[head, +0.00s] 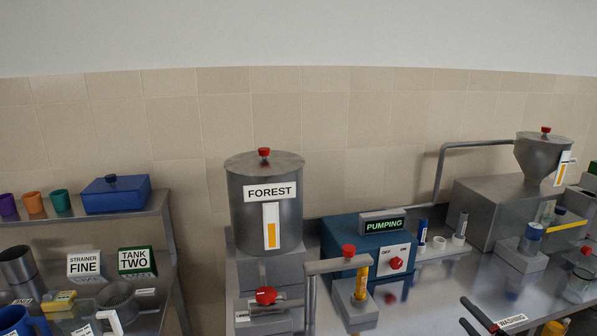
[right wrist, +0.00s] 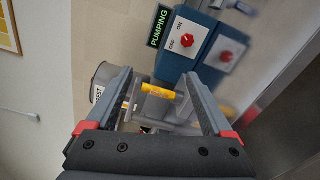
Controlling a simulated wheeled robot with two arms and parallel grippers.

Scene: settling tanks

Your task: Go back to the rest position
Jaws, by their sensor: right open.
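My right gripper (head: 464,311) shows at the lower right edge of the head view, its two dark fingers apart. In the right wrist view the same gripper (right wrist: 158,76) is open, with nothing held between its fingers. Beyond the fingers there is a yellow tube (right wrist: 158,91). In the head view this yellow tube (head: 362,284) stands in a grey block under the outlet pipe, well to the left of the gripper. My left gripper is not in view.
The steel bench carries the FOREST tank (head: 264,215), the blue PUMPING box (head: 372,249) with a red knob, and a hopper machine (head: 500,210). A shelf with cups and a blue box (head: 115,195) stands left.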

